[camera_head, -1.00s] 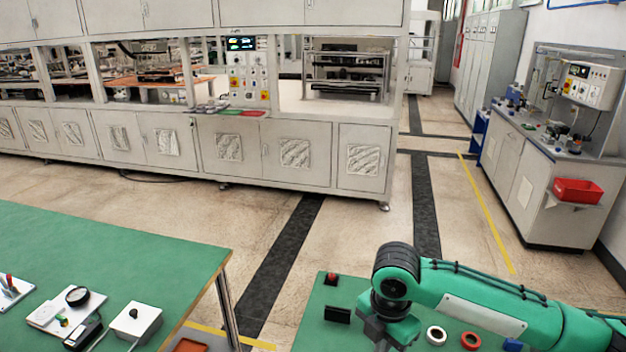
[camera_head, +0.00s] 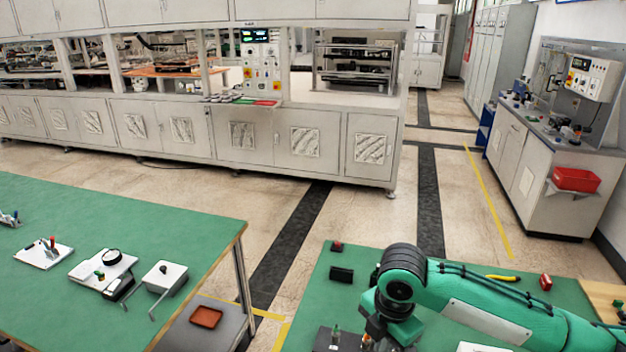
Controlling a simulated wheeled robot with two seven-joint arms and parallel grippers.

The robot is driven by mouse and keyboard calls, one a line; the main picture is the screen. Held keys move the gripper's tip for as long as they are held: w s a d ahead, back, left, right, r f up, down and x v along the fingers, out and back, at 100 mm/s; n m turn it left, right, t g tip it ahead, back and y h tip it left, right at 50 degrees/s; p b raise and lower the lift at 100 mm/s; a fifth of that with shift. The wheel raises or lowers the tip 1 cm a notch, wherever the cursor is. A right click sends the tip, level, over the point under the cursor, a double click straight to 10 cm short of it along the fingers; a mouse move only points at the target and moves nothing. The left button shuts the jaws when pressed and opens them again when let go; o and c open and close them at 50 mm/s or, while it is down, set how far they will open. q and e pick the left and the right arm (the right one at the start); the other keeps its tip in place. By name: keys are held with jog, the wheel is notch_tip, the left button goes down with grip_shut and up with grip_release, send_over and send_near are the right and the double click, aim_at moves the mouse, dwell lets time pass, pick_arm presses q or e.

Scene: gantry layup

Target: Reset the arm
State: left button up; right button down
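My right arm (camera_head: 480,300) is green and comes in from the lower right, bent at a dark elbow-like joint above a green table. Its dark wrist end (camera_head: 392,320) points down toward the table near the bottom edge. The fingers of my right gripper cannot be made out, and I cannot tell whether it holds anything. My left arm and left gripper are not in view.
The green table (camera_head: 325,280) under my arm bears a black block (camera_head: 341,274), a red button-like piece (camera_head: 337,246) and a red item (camera_head: 545,282). Another green table (camera_head: 190,225) at left bears several white devices. Open floor (camera_head: 375,215) lies between them and the long cabinet (camera_head: 270,140).

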jog(key=s+a+f+m+t+y, duration=0.2)
jog(key=s+a+f+m+y, duration=0.3)
jog(key=s+f+m, duration=0.4)
jog(key=s+d+f+m+t+h, duration=0.1)
jog(key=s+d+f+m+h, duration=0.2)
jog(key=s+d+m, duration=0.35)
jog(key=s+d+f+m+h, duration=0.2)
jog(key=s+d+f+m, duration=0.1)
jog(key=s+d+m, duration=0.4)
notch_tip(320, 180, down, 31)
jog(key=d+g, duration=0.1)
jog(key=s+d+f, duration=0.1)
jog(key=s+f, duration=0.8)
jog(key=f, duration=0.1)
jog(key=s+d+f+g, duration=0.1)
jog(key=s+d+f, duration=0.1)
jog(key=s+f, duration=0.8)
jog(key=shift+d, duration=0.3)
